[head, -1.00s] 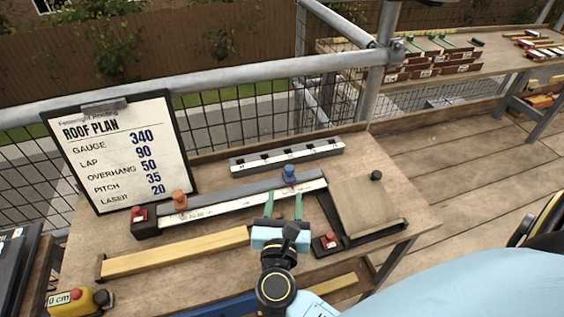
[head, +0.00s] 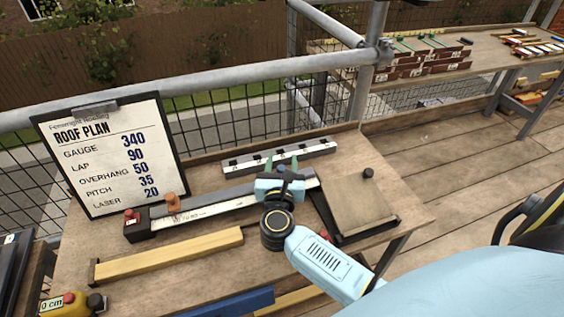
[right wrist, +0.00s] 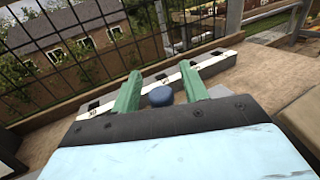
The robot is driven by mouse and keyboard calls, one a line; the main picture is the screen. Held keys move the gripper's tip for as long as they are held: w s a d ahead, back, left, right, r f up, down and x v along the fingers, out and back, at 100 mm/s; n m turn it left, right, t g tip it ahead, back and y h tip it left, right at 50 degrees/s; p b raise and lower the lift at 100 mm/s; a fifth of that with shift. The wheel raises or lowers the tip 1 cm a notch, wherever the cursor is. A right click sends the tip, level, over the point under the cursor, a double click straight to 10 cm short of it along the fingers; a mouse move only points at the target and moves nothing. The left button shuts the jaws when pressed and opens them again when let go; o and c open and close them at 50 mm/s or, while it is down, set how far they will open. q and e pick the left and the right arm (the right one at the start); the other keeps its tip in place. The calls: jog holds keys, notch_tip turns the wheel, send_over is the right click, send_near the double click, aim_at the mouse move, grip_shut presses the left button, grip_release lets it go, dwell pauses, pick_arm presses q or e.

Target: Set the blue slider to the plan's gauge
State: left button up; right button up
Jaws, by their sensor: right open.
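The blue slider (right wrist: 160,96) shows its round top between the two green fingers of my right gripper (right wrist: 158,88) in the right wrist view. The fingers are open, with a gap on each side of it. In the head view my right gripper (head: 281,164) is over the right part of the white gauge rail (head: 225,206) and hides most of the slider. An orange slider (head: 173,203) stands near the rail's left end. The roof plan board (head: 112,155) reads gauge 340. My left gripper is not in view.
A white slotted bar (head: 235,165) lies behind the rail. A yellow wooden batten (head: 170,256) lies in front. A hinged board (head: 362,205) with a black knob is at the right. A red button (head: 131,215) sits at the rail's left end.

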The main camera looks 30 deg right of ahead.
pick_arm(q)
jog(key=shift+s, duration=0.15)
pick_arm(e)
jog(key=shift+w+d, duration=0.1)
jog(key=shift+c, duration=0.4)
grip_shut()
jog(key=shift+s+d, duration=0.25)
jog(key=shift+d, duration=0.8)
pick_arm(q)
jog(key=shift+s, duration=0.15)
pick_arm(e)
jog(key=shift+o, duration=0.4)
grip_release()
jog(key=shift+a, duration=0.15)
